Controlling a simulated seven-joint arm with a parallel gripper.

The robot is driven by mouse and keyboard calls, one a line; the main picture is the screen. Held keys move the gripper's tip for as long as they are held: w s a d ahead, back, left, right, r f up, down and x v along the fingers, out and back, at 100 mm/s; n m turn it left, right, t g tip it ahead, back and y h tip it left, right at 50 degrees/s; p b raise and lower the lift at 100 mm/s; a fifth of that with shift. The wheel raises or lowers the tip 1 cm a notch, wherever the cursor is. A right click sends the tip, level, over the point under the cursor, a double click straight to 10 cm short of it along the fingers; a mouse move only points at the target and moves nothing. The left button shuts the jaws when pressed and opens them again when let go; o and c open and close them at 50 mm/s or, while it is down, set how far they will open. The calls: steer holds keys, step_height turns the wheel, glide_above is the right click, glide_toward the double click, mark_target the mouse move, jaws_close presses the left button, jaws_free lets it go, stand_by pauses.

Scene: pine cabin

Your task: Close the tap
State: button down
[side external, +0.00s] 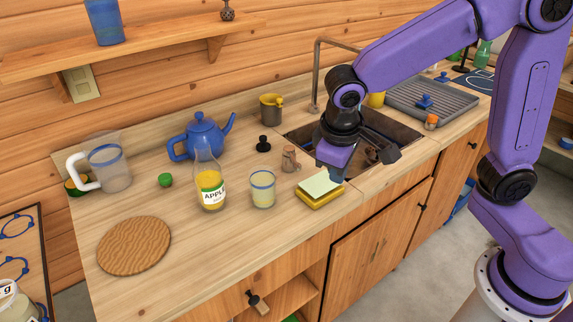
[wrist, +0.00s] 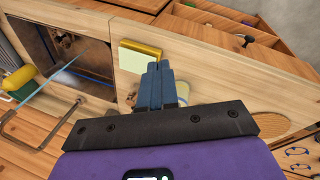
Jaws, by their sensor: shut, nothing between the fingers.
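The tap (side external: 317,75) is a tall grey bent pipe rising at the back edge of the sink (side external: 297,134). Its bent pipe also shows at the lower left of the wrist view (wrist: 30,146). A pale blue streak (wrist: 64,67) over the basin looks like running water. I cannot make out the tap's handle. My gripper (side external: 326,180) is shut and empty, low over the counter at the sink's near left side. In the wrist view its fingers (wrist: 162,68) are together, just beside the yellow-and-green sponge stack (wrist: 139,54), clear of the tap.
A pepper mill (side external: 290,158), a glass (side external: 262,190), an apple juice bottle (side external: 209,185) and a blue teapot (side external: 201,136) stand left of my gripper. A mug (side external: 270,108) stands left of the tap. A grey drying rack (side external: 440,102) lies right of the sink.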

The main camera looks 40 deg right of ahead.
mark_target(293, 158)
steer(key=w+a+f+m+t+h, duration=0.15)
steer(key=w+m, duration=0.25)
steer(key=w, duration=0.4)
steer(key=w+a+f+m+g+h, duration=0.15)
steer(key=w+m, duration=0.25)
steer(key=w, duration=0.4)
steer(key=shift+t, duration=0.5)
steer(key=x, duration=0.9)
steer(key=shift+d, duration=0.15)
steer(key=s+d+n+t, duration=0.1)
steer(key=d+n+y, duration=0.1)
steer(key=d+n, duration=0.1)
steer(key=shift+s+n+t, duration=0.3)
steer(key=shift+s+t, duration=0.1)
steer(key=shift+s+d, duration=0.25)
steer(key=shift+d, duration=0.35)
